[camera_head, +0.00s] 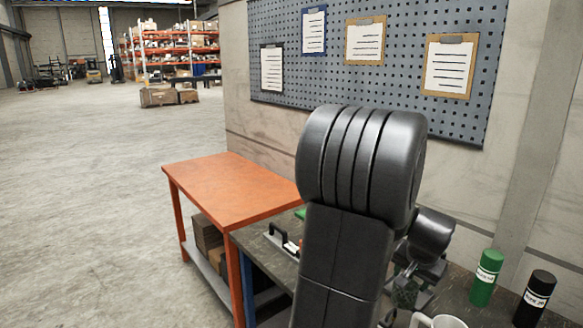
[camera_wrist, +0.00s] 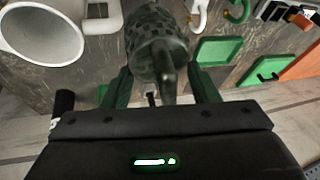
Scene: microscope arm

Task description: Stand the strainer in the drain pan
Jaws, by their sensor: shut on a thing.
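The strainer (camera_wrist: 155,42) is a dark green mesh cylinder with a thin stem towards my wrist. My gripper (camera_wrist: 162,76) is shut on it, with a dark green finger on either side of the stem. In the head view the strainer (camera_head: 406,293) shows small and dark, partly hidden behind my arm. Two shallow green trays, one (camera_wrist: 216,51) just right of the strainer and one (camera_wrist: 262,72) farther right, lie on the dark bench in the wrist view. I cannot tell which, if either, is the drain pan. The strainer's far end shows no clear contact.
A white mug (camera_wrist: 42,32) stands left in the wrist view. In the head view, a green bottle (camera_head: 486,278) and a black bottle (camera_head: 533,300) stand right. An orange table (camera_head: 230,188) is clear.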

